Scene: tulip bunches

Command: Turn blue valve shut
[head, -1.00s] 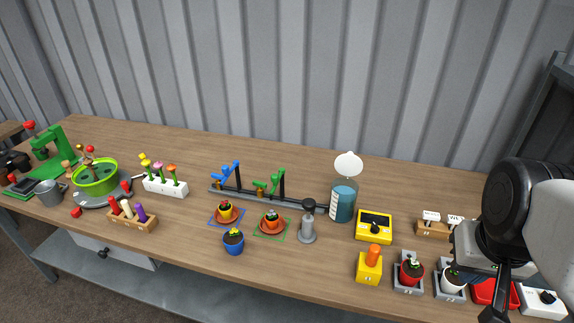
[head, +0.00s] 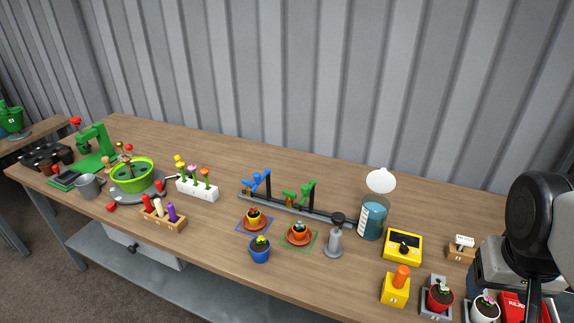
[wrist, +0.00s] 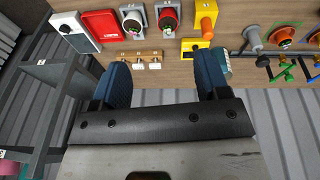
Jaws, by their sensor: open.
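The blue valve (head: 258,181) stands on the left part of a grey pipe rail (head: 295,207), near the back middle of the bench in the head view. Its blue handle slants up to the right beside a dark post. A green valve (head: 300,194) stands to its right on the same rail. My gripper (wrist: 163,78) shows in the wrist view with its two blue fingers wide apart and nothing between them. It is well away from the valves, which are at the right edge of that view.
Potted flowers on saucers, with a blue pot (head: 260,250), stand in front of the rail. A yellow meter (head: 403,246) is further right. Bench behind the rail is clear.

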